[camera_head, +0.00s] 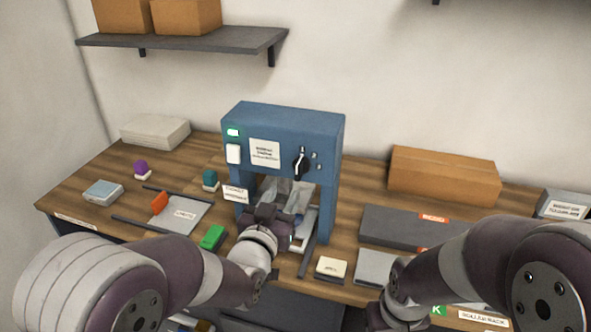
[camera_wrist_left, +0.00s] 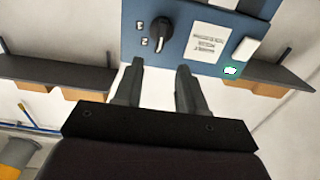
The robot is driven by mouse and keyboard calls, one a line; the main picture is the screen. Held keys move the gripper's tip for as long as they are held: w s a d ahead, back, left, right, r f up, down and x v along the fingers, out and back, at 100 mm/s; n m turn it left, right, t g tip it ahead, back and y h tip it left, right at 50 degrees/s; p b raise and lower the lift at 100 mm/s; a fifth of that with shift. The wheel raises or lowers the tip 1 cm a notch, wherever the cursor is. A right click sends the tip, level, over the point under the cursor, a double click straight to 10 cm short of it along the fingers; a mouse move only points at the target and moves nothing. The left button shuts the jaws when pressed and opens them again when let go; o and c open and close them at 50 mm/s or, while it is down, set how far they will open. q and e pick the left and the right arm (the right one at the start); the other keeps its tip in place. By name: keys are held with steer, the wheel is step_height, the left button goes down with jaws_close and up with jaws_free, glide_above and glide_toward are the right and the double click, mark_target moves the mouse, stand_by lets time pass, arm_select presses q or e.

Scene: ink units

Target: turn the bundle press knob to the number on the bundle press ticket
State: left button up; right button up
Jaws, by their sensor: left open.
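The blue bundle press (camera_head: 290,122) stands at the back of the table. Its black knob (camera_head: 300,165) is on the right of the front face, with small number marks beside it. A white paper ticket (camera_head: 264,153) is left of the knob; its print is too small to read. My open left gripper (camera_head: 288,195) is below and in front of the knob, apart from it. In the left wrist view, the knob (camera_wrist_left: 158,32) appears beyond the gap between the fingertips (camera_wrist_left: 160,68), and the ticket (camera_wrist_left: 206,43) is to its right. My right gripper is out of view.
A white switch (camera_head: 233,154) and green light (camera_head: 233,131) are on the press's left side. A cardboard box (camera_head: 445,176) and grey case (camera_head: 405,228) lie to the right. Small coloured items, including a green block (camera_head: 212,238), sit left. A shelf (camera_head: 180,38) hangs above.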

mark_target(297, 171)
arm_select(q)
steer(key=p+x, duration=0.2)
steer(key=x, duration=0.8)
steer(key=shift+w+f, duration=0.1)
jaws_close()
